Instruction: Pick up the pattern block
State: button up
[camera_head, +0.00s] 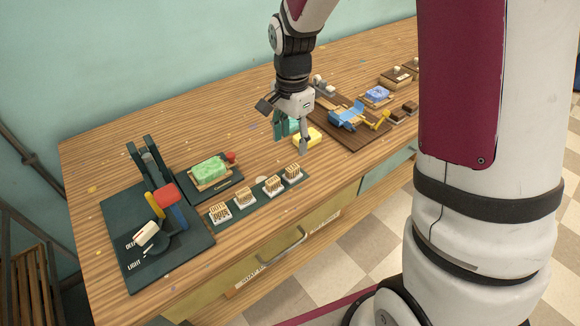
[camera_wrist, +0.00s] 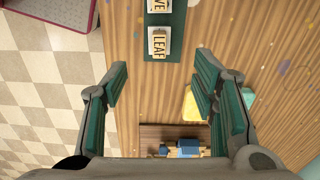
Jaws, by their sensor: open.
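Several small light blocks with raised patterns stand on a dark green strip (camera_head: 258,197) near the table's front edge. The end block (camera_head: 292,171) is nearest my gripper. In the wrist view, a pale block marked LEAF (camera_wrist: 157,43) shows at the end of the strip, with another block (camera_wrist: 158,5) partly cut off above it. Which one is the pattern block cannot be told. My gripper (camera_head: 284,130) is open and empty, above the table and behind the strip's right end. In the wrist view its fingers (camera_wrist: 162,68) are spread wide, with LEAF ahead between them.
A yellow block (camera_head: 308,137) lies close to my gripper; the right finger partly hides it in the wrist view. A brown board with a blue tool (camera_head: 346,116) lies right. A green block in a tray (camera_head: 209,170) and a dark stand (camera_head: 122,222) are left.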

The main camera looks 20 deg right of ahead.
aim_at(293, 167)
jog(key=f, duration=1.1)
jog(key=shift+d+f, duration=0.1)
jog(key=shift+d, duration=0.15)
jog(key=shift+c, duration=0.5)
jog(key=c, duration=1.1)
